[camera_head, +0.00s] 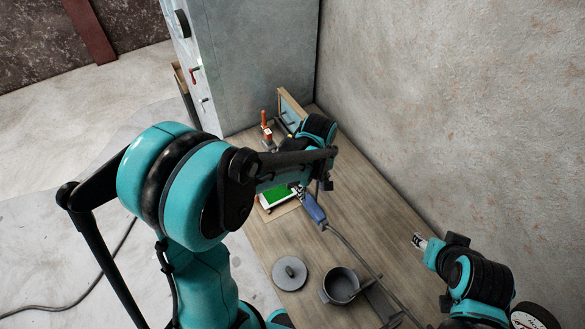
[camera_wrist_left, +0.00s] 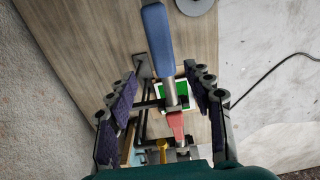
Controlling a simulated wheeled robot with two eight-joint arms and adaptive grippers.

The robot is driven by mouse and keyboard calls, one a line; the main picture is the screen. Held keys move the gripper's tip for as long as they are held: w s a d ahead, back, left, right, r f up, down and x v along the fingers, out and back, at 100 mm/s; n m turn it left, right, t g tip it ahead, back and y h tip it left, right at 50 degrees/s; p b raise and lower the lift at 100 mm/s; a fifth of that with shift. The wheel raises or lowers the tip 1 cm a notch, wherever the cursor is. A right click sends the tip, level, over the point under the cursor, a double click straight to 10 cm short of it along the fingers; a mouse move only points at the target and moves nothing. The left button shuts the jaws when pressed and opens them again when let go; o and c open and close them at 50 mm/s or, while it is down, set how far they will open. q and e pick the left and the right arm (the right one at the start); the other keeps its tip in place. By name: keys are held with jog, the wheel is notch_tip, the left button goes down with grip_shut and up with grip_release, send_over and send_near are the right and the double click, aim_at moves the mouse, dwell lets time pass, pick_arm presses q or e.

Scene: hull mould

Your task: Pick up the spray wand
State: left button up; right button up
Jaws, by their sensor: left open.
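The spray wand has a blue handle (camera_head: 314,209) and a long thin grey rod running down and right along the bench in the head view. In the left wrist view the blue handle (camera_wrist_left: 158,38) lies lengthwise at the top middle, with a silver section and a red part in line below it. My left gripper (camera_head: 300,190) is over the handle's far end. In the wrist view its fingers (camera_wrist_left: 165,92) are spread on both sides of the wand, with gaps showing. My right gripper (camera_head: 418,241) is beside the wall, apart from the wand; its jaws are too small to judge.
A grey pot (camera_head: 341,285) and a round lid (camera_head: 290,273) sit on the wooden bench (camera_head: 365,212). A green panel (camera_head: 274,196) lies under my left arm. An orange-handled tool (camera_head: 266,127) and a wooden frame (camera_head: 291,106) stand at the back. A wall bounds the bench's right side.

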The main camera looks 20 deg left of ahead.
aim_at(310, 201)
pick_arm(q)
jog(key=shift+s+f, duration=0.45)
jog(key=shift+f, duration=0.1)
jog(key=shift+s+f+b, duration=0.15)
jog(key=shift+f+b, duration=0.1)
jog(key=shift+b, duration=0.15)
jog(key=f+b, duration=0.1)
jog(key=f, duration=0.1)
jog(key=w+f+b, duration=0.1)
jog(key=f, duration=0.1)
jog(key=shift+a+f, duration=0.1)
jog(key=shift+f, duration=0.05)
jog(key=shift+s+f+b, duration=0.1)
jog(key=shift+f+b, duration=0.15)
jog(key=shift+b, duration=0.1)
jog(key=shift+s+r, duration=0.2)
jog(key=shift+s, duration=0.05)
jog(key=shift+w, duration=0.1)
grip_shut()
pick_arm(e)
jog(key=f, duration=0.3)
jog(key=shift+s+f, duration=0.2)
jog(key=shift+f, duration=0.2)
